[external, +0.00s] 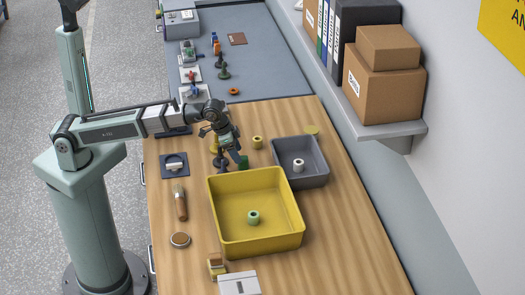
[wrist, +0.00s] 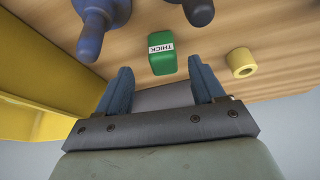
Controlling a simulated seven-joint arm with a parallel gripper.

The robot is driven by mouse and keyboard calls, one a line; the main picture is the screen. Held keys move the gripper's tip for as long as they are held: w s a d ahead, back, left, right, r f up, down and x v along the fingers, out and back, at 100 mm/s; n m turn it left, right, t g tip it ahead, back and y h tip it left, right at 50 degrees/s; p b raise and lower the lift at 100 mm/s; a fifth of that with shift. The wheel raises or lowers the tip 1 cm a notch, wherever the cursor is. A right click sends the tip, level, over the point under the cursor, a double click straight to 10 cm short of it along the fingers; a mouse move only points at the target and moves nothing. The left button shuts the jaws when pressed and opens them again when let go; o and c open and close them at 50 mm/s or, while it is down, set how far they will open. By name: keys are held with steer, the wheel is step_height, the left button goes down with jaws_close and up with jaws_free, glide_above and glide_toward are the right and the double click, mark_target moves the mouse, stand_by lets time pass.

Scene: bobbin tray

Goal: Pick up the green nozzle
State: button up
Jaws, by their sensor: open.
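A small green block with a white label reading THICK (wrist: 162,54) stands on the wooden table, just beyond and between my fingertips in the wrist view. It shows in the external view (external: 243,162), partly hidden by my gripper (external: 234,152). My gripper (wrist: 159,68) is open and empty, pointing down at the table. I cannot tell whether this block is the nozzle. A dark green upright piece (external: 223,72) stands on the far grey mat. A pale green ring-shaped piece (external: 253,217) lies in the yellow tray (external: 293,207).
A blue rounded piece (wrist: 92,35) and a dark one (wrist: 199,9) stand close to the block. A yellow hollow cylinder (wrist: 242,62) is to the right. The yellow tray's wall (wrist: 40,75) is near on the left. A grey bin (external: 316,150) holds a white piece.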

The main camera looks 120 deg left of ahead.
mark_target(243, 163)
steer(key=shift+a+x, duration=0.15)
steer(key=shift+x, duration=1.25)
steer(key=shift+a+x, duration=0.15)
steer(key=shift+x, duration=1.2)
steer(key=shift+c, duration=0.3)
steer(key=c, duration=1)
steer(key=shift+r, duration=0.15)
